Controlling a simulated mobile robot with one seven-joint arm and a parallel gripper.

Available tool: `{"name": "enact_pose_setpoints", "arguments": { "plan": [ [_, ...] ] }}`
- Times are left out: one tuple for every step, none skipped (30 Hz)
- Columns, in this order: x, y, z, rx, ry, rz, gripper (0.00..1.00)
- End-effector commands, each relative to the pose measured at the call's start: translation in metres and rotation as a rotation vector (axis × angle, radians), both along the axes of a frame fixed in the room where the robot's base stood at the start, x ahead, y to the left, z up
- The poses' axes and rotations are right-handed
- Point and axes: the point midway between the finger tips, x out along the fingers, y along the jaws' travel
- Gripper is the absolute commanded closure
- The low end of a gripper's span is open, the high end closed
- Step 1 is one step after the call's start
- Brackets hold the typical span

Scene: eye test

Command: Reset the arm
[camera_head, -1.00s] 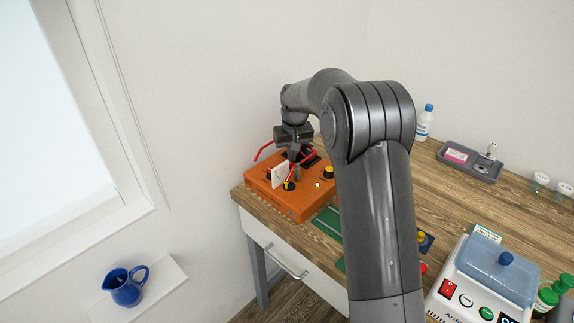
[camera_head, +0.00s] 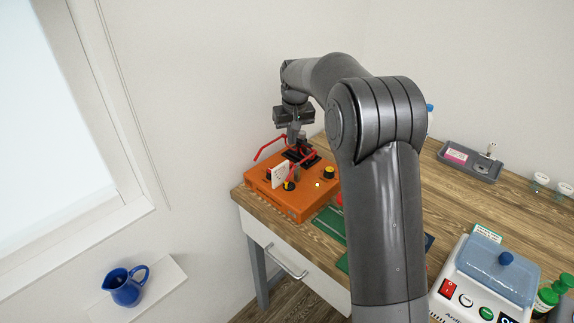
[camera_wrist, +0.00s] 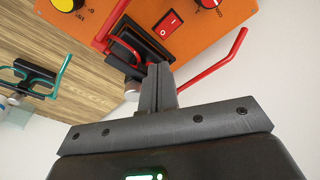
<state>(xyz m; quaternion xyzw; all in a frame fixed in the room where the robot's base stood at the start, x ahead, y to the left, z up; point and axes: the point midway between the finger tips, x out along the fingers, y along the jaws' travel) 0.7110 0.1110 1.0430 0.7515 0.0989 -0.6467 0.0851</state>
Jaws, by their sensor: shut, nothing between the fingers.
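My gripper (camera_head: 293,132) is shut and empty above the back of an orange box (camera_head: 309,203). In the wrist view my gripper (camera_wrist: 158,70) shows its two fingers together.
The orange box stands at the left end of the wooden bench (camera_head: 455,205). A machine with a blue lid (camera_head: 500,262) stands front right. A grey tray (camera_head: 484,170) is at the back. A blue jug (camera_head: 124,290) stands on a white ledge at lower left.

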Motion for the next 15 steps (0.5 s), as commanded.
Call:
{"name": "enact_pose_setpoints", "arguments": {
  "plan": [
    [0.0, 0.0, 0.0, 0.0, 0.0, 0.0, 1.0],
    [0.0, 0.0, 0.0, 0.0, 0.0, 0.0, 1.0],
    [0.0, 0.0, 0.0, 0.0, 0.0, 0.0, 1.0],
    [0.0, 0.0, 0.001, 0.0, -0.001, 0.0, 1.0],
    [-0.001, 0.001, 0.004, 0.001, -0.002, 0.0, 1.0],
    [-0.001, 0.002, 0.008, 0.001, -0.003, 0.0, 1.0],
    [-0.002, 0.003, 0.011, 0.001, -0.003, 0.0, 1.0],
    [-0.003, 0.003, 0.014, 0.001, -0.002, 0.0, 1.0],
    [-0.004, 0.004, 0.014, 0.0, -0.001, 0.0, 1.0],
    [-0.004, 0.003, 0.013, 0.0, 0.0, 0.0, 1.0],
    [-0.004, 0.003, 0.011, 0.0, 0.001, 0.0, 1.0],
    [-0.004, 0.003, 0.009, 0.0, 0.001, 0.0, 1.0],
    [-0.004, 0.003, 0.006, 0.0, 0.001, 0.0, 1.0],
    [-0.004, 0.003, 0.003, -0.001, 0.002, 0.0, 1.0],
    [-0.004, 0.003, -0.001, -0.001, 0.002, 0.0, 1.0]
  ]
}}
